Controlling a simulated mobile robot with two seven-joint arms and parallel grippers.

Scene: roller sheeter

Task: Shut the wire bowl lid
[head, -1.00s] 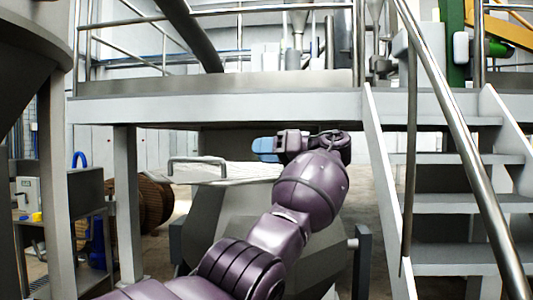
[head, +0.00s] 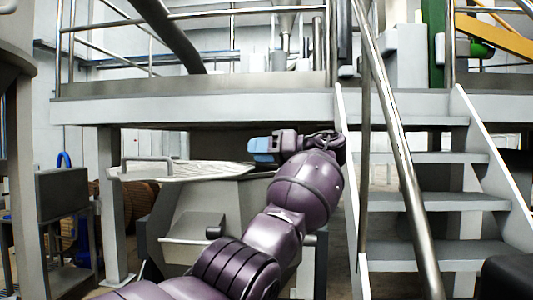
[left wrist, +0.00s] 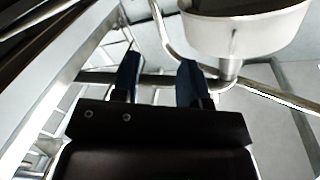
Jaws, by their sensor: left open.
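The wire bowl lid (head: 190,171) shows in the head view as a pale, thin, nearly edge-on shape with a bent handle (head: 147,160) at its left end. It is over a grey machine body (head: 195,212) under the platform. I cannot tell whether the lid lies fully down. My left gripper (head: 262,149), with blue fingertips, is to the right of the lid and slightly higher in the picture. In the left wrist view its two dark blue fingers (left wrist: 160,80) are apart, with metal tubing showing behind them. I cannot tell whether they touch it.
The platform edge (head: 200,108) runs above my left gripper. Metal stairs (head: 430,205) with a handrail (head: 405,165) stand to the right. A cart (head: 62,195) and a platform post (head: 112,200) stand at left. A pale round vessel (left wrist: 245,28) shows in the left wrist view.

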